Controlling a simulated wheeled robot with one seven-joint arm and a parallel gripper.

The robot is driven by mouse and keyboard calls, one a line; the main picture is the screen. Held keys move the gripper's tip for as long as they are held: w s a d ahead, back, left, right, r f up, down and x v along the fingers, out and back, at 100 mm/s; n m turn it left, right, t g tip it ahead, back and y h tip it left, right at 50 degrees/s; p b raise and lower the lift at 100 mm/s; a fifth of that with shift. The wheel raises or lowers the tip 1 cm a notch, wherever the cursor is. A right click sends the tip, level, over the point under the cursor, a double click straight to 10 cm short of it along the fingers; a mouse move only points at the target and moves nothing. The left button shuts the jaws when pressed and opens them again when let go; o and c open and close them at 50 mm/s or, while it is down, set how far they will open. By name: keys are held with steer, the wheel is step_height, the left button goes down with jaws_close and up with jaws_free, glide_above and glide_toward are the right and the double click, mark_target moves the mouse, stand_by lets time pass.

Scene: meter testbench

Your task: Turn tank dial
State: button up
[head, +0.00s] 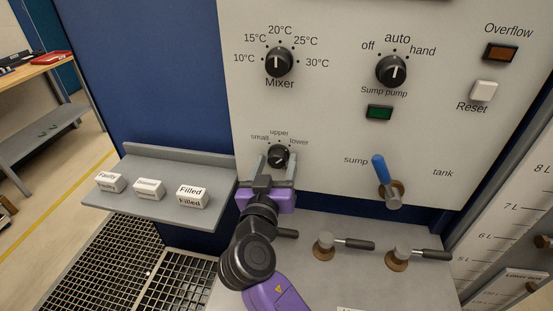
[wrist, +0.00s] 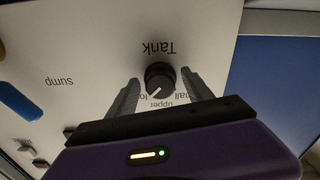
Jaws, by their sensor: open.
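The tank dial (head: 278,154) is a small black knob low on the white panel, under the labels small, upper and lower. My gripper (head: 277,160) is open, its two grey fingers on either side of the dial. In the wrist view, which is upside down, the dial (wrist: 160,77) sits between the open fingertips of my gripper (wrist: 160,80), below the word Tank. I cannot tell whether the fingers touch it. The white mark on the dial points to the lower left there, towards the partly hidden "lower" label.
The mixer dial (head: 279,62) and sump pump dial (head: 391,70) are above. A blue-handled lever (head: 380,170) is to the right. A grey shelf (head: 150,160) with labelled white blocks is at the left. Two dark-handled valves (head: 350,243) (head: 430,254) lie below.

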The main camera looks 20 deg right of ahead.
steer(key=shift+w+d, duration=0.15)
steer(key=shift+w, duration=0.05)
jaws_close()
steer(key=shift+n, duration=0.4)
steer(key=n, duration=0.3)
steer(key=shift+n, duration=0.3)
steer(key=shift+n+p, duration=0.85)
steer(key=shift+n, duration=1.35)
